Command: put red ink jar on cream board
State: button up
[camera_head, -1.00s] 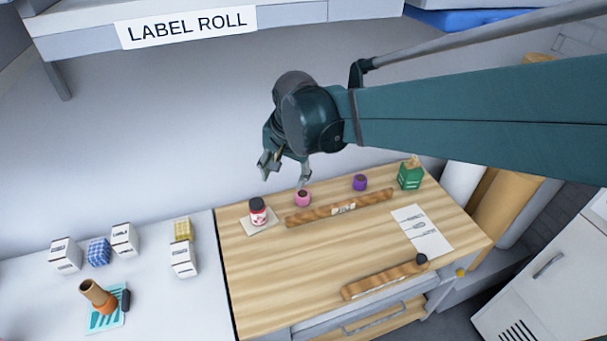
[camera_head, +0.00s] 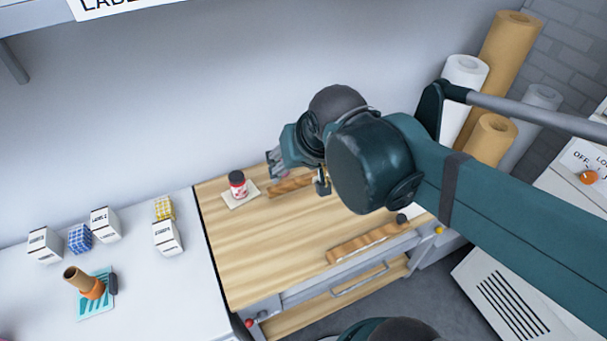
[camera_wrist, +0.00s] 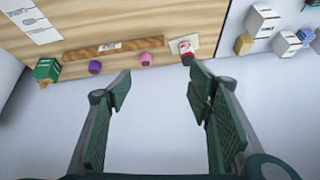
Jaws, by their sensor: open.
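The red ink jar (camera_head: 238,188), with a dark lid and a red and white label, stands upright on the small cream board (camera_head: 246,199) at the back left of the wooden worktop. In the wrist view the jar (camera_wrist: 185,48) and the cream board (camera_wrist: 194,43) are at the top, the jar just beyond the right fingertip. My gripper (camera_head: 297,180) is open and empty, to the right of the jar and apart from it. Its spread fingers (camera_wrist: 158,85) have only blank wall between them in the wrist view.
A pink jar (camera_wrist: 146,59), a purple jar (camera_wrist: 95,67), a green box (camera_wrist: 47,69) and a brown strip (camera_wrist: 113,47) are near the board. Another brown strip (camera_head: 360,243) lies at the front edge. White boxes (camera_head: 105,224) stand on the left counter.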

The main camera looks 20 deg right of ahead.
jog(key=s, duration=0.1)
jog(key=s+n, duration=0.1)
jog(key=s, duration=0.1)
jog(key=shift+s+d+f+n+t, duration=0.15)
jog(key=shift+d+f+n+t, duration=0.15)
jog(key=shift+d+n+t, duration=0.1)
jog(key=shift+f+b, duration=0.95)
dwell(0.8)
